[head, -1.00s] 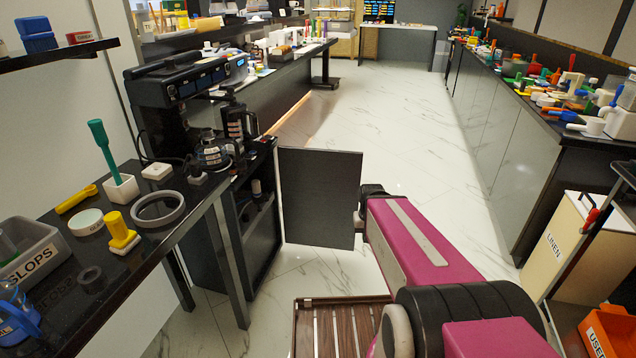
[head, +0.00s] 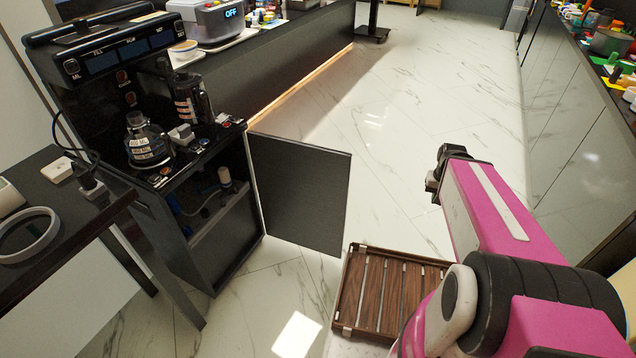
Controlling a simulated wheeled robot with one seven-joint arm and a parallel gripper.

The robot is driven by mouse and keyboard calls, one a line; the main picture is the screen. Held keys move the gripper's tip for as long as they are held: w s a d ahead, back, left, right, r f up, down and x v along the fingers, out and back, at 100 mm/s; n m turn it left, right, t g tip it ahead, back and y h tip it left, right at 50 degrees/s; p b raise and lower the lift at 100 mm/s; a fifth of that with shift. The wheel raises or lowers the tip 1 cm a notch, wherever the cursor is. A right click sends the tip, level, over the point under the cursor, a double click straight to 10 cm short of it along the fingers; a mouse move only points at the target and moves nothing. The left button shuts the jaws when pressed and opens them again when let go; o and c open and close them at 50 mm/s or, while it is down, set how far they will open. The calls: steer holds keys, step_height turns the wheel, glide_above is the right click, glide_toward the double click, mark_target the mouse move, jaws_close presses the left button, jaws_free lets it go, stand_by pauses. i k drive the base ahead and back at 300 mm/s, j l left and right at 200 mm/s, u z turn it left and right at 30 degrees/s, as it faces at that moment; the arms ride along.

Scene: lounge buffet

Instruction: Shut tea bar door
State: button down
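The tea bar (head: 190,253) is a black cabinet at the left of the head view, with a machine and pots on top. Its dark door (head: 300,192) is swung wide open, standing out to the right from the cabinet's right front edge. The cabinet's inside shows a bottle and tubing. My gripper (head: 437,182) is at the far end of my pink arm, to the right of the door's free edge and apart from it. Its fingers are small and dark, and I cannot tell whether they are open or shut.
A slatted wooden tray (head: 385,292) is in front of the door, low down beside my arm. A dark table (head: 62,215) stands left of the tea bar. A long counter (head: 570,130) runs along the right. The marble floor (head: 420,95) between is clear.

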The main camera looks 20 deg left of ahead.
mark_target(303, 188)
steer(key=i+l+u, duration=0.15)
steer(key=i, duration=0.25)
steer(key=i+l+u, duration=0.15)
steer(key=i, duration=0.25)
steer(key=i+l+u, duration=0.15)
steer(key=i, duration=0.25)
steer(key=i+l+u, duration=0.2)
steer(key=u, duration=0.25)
steer(key=i+l+u, duration=0.6)
steer(key=u, duration=0.25)
steer(key=i+l+u, duration=0.15)
steer(key=l+u, duration=0.45)
steer(key=u, duration=0.35)
steer(key=i+l+u, duration=0.1)
steer(key=u, duration=0.35)
steer(key=l+u, duration=0.2)
steer(key=u, duration=0.3)
steer(key=l+u, duration=0.15)
steer(key=u, duration=0.3)
